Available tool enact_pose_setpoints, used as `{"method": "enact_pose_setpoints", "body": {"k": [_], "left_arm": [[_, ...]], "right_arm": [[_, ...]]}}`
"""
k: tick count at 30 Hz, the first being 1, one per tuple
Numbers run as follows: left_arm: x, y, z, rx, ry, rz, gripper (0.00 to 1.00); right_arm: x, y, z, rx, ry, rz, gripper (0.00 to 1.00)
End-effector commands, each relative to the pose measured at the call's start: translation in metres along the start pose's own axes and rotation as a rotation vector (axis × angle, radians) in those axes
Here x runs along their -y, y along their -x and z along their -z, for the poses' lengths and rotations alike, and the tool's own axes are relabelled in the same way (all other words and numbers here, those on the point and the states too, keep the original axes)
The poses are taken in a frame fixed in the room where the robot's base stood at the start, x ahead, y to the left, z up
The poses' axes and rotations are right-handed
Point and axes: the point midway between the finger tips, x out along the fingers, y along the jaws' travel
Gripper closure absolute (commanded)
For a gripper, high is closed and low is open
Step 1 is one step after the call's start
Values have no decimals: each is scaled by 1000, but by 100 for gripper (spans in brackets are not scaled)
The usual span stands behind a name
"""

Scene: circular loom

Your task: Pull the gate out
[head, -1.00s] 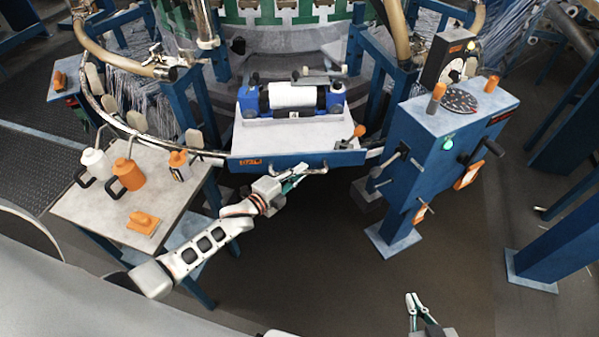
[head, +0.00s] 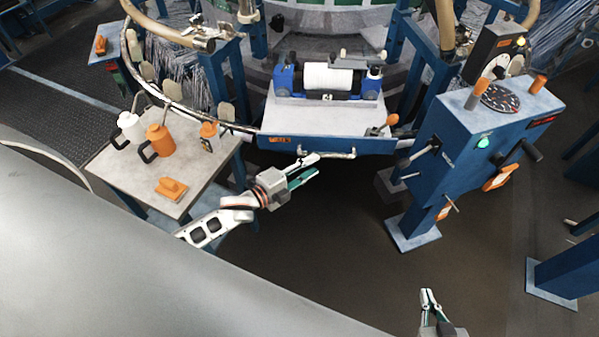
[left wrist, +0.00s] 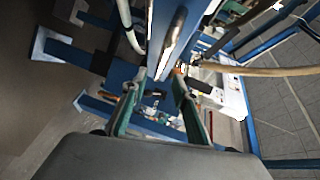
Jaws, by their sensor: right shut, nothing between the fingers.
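The gate (head: 325,117) is a pale flat shelf with a blue front panel, at the front of the loom in the head view. A thin metal handle bar (head: 340,155) runs along its lower front edge. My left gripper (head: 310,168) is just in front of and below the left part of this handle. Its fingers are spread, and they also show apart in the left wrist view (left wrist: 158,95). I cannot tell whether a finger touches the handle. My right gripper (head: 430,293) is shut and empty, low in the head view, away from the gate.
A blue and white roller unit (head: 329,77) sits on the gate. A side table (head: 205,167) with orange and white containers stands left. A blue control pedestal (head: 462,140) with levers and a dial stands right. Dark floor below the gate is free.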

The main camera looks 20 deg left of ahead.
Motion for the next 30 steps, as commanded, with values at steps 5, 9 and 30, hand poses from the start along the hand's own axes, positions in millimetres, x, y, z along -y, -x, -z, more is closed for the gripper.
{"method": "enact_pose_setpoints", "body": {"k": [5,9,30], "left_arm": [[-1,30,0,0,0,-1,71],[0,41,0,0,1,0,71],[-5,49,6,11,50,-9,71]], "right_arm": [[0,0,0,0,0,0,100],[0,0,0,0,-1,0,100],[1,0,1,-2,-2,1,100]]}}
